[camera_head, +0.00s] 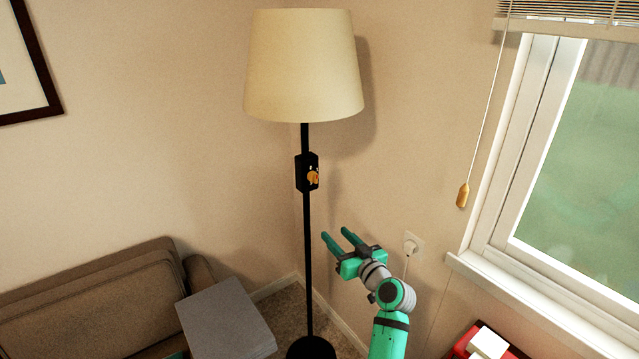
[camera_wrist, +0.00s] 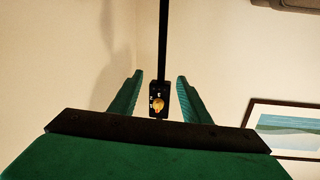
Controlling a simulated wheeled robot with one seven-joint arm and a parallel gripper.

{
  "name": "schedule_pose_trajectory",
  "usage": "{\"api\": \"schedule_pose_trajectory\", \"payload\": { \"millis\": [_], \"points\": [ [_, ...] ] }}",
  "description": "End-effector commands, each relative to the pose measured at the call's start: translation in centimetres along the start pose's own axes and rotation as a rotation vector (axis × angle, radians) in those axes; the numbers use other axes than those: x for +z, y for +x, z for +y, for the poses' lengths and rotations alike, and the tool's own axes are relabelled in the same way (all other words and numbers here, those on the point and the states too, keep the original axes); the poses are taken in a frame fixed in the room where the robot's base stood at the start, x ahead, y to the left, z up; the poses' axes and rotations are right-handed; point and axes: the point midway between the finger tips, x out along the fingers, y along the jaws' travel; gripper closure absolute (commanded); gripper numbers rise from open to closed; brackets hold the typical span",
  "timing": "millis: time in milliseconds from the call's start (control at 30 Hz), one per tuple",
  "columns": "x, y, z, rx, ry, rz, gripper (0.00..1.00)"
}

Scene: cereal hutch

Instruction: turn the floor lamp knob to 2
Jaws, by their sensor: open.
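The floor lamp (camera_head: 304,70) stands in the room corner, with a cream shade on a thin black pole. A small black control box (camera_head: 302,173) is fixed on the pole below the shade and carries an orange-yellow knob (camera_head: 313,177). In the wrist view the knob (camera_wrist: 157,104) shows on the box face, with small pale marks around it too small to read. My gripper (camera_head: 336,237) is open and empty, below and to the right of the box in the head view. In the wrist view the box appears between the two fingers (camera_wrist: 158,82), apart from them.
A brown sofa (camera_head: 90,300) and a grey box-like surface (camera_head: 226,318) are at lower left. A window (camera_head: 580,150) with a blind cord (camera_head: 463,195) is at right. A wall outlet (camera_head: 413,244) and a red item (camera_head: 470,340) are near my arm. The space between gripper and lamp looks clear.

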Motion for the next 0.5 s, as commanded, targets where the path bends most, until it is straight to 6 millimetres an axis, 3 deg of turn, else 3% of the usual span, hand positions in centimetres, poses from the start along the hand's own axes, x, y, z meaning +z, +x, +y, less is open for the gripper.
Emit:
{"api": "schedule_pose_trajectory", "payload": {
  "millis": [33,200,333,500],
  "points": [
    [-2.9,0.5,0.5,-0.025,-0.023,0.016,0.57],
    [-9.2,1.3,0.8,-0.103,-0.077,0.045,0.57],
    [-11.8,1.4,0.8,-0.137,-0.103,0.057,0.57],
    [-12.8,1.9,0.6,-0.152,-0.113,0.061,0.57]
  ]
}}
